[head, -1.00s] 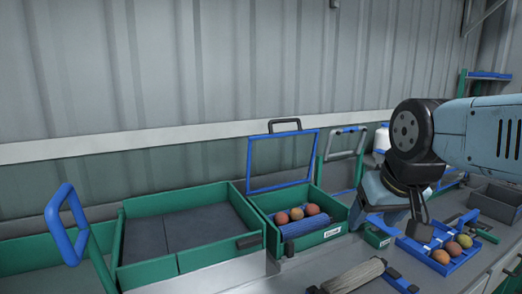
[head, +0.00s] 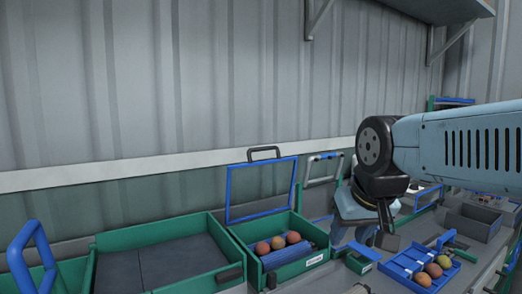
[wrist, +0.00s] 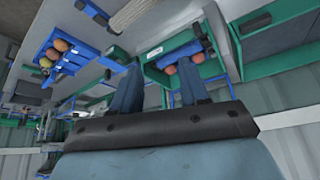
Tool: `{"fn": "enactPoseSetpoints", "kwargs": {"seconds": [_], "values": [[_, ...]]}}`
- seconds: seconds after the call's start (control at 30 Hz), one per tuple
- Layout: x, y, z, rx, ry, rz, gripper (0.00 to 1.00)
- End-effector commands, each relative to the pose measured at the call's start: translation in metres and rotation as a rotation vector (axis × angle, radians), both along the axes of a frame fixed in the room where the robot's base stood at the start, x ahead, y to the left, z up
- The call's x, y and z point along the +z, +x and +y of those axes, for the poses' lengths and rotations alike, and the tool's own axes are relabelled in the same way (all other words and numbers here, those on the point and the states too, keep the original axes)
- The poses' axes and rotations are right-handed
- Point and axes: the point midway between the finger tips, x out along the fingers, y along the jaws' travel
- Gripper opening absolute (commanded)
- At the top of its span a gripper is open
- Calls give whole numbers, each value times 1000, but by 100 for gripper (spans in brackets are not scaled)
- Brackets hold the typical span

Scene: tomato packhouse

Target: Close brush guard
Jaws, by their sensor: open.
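The brush guard (head: 228,194) is a blue-framed clear lid with a black handle (head: 264,152) on its top edge. It stands open, nearly upright, at the back of a green brush box (head: 239,234). Inside the box are a blue brush roller (head: 287,257) and three tomatoes (head: 278,243). My gripper (head: 385,240) is right of the box, apart from the guard, with its tips partly hidden by its own body. In the wrist view my gripper (wrist: 158,62) is open and empty, with the green box (wrist: 153,72) beyond its fingers.
A blue tray (head: 395,272) with three tomatoes sits right of the box. A wide green bin (head: 150,240) stands left of it, with a blue handle (head: 28,235) farther left. A grey-handled frame (head: 322,168) rises behind. Grey crate (head: 478,222) at right.

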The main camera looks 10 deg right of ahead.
Motion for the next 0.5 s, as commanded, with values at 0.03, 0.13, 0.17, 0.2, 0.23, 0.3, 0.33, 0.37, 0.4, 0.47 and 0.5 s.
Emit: {"fn": "enactPoseSetpoints", "kwargs": {"seconds": [0.03, 0.13, 0.17, 0.2, 0.23, 0.3, 0.33, 0.37, 0.4, 0.47, 0.5], "values": [[11, 10, 2, -21, 9, 3, 42], [35, 34, 6, -80, 35, 11, 42], [43, 42, 8, -100, 44, 13, 42], [53, 52, 10, -126, 57, 17, 42], [60, 59, 11, -144, 66, 20, 42], [76, 77, 16, -188, 88, 25, 42], [82, 85, 17, -208, 98, 28, 42], [89, 92, 19, -227, 108, 30, 42], [98, 103, 22, -253, 121, 34, 42], [110, 119, 26, -289, 141, 37, 42], [118, 129, 28, -313, 154, 41, 42]]}}
